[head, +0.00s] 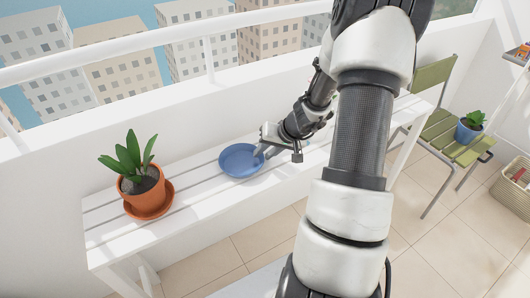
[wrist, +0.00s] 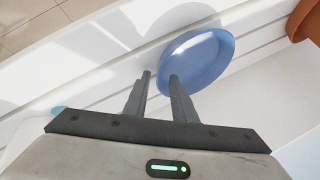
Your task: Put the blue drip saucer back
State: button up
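The blue drip saucer (head: 241,160) lies on the white slatted bench, right of the terracotta pot. It is empty and also shows in the wrist view (wrist: 197,60). My gripper (head: 262,152) is at the saucer's right edge in the head view. In the wrist view my gripper (wrist: 160,77) has its two fingers a small gap apart, with one fingertip overlapping the saucer's near rim and the other just outside it. I cannot tell whether either finger touches the rim. A blue pot with a plant (head: 469,126) stands on the green slatted chair.
A terracotta pot with a plant (head: 142,188) stands on its own terracotta saucer (head: 150,209) on the bench (head: 200,196). The green chair (head: 440,128) is at right, with a woven basket (head: 514,190) beyond. A white parapet and railing run behind the bench.

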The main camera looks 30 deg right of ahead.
jog(key=shift+r+p, duration=0.35)
jog(key=p+v, duration=0.2)
jog(key=v, duration=0.9)
jog(key=shift+s+d+r, duration=0.15)
jog(key=shift+s, duration=0.1)
